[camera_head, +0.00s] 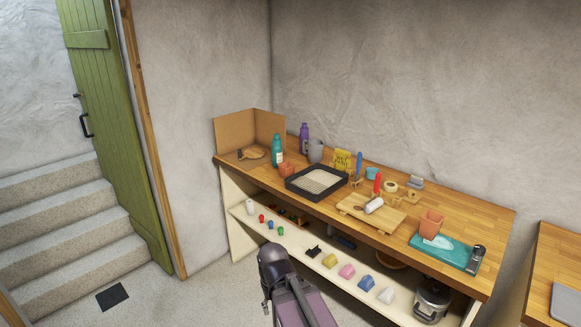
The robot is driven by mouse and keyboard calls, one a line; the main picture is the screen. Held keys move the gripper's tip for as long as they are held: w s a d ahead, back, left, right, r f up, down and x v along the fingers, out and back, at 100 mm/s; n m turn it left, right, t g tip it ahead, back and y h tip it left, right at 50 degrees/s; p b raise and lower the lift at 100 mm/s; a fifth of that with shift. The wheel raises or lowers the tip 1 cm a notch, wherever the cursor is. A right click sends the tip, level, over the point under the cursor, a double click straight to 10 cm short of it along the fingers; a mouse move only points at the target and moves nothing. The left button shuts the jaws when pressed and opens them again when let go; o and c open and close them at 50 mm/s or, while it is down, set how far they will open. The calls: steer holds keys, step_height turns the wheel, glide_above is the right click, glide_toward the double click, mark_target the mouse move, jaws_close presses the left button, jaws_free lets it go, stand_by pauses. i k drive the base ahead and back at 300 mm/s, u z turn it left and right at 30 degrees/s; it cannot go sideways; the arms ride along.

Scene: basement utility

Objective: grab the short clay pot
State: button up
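A small, low orange-brown clay pot (287,170) sits on the wooden workbench, just left of the black-rimmed tray and near the bench's front edge. A taller orange clay pot (431,222) stands toward the right end of the bench, at the back edge of a teal mat. Part of my dark arm shows at the bottom middle, in front of the bench. I cannot make out my gripper's fingers. Neither pot is touched by my arm.
Close around the low pot are a teal bottle (277,150), a grey cup (315,151) and the black-rimmed tray (317,198). A cardboard screen (232,132) stands at the left corner. A wooden board (352,208) lies right of the tray. The lower shelf (318,266) holds small items.

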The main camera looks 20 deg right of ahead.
mark_target(287, 170)
steer(key=z, duration=0.45)
steer(key=i, duration=1.15)
steer(key=z, duration=0.4)
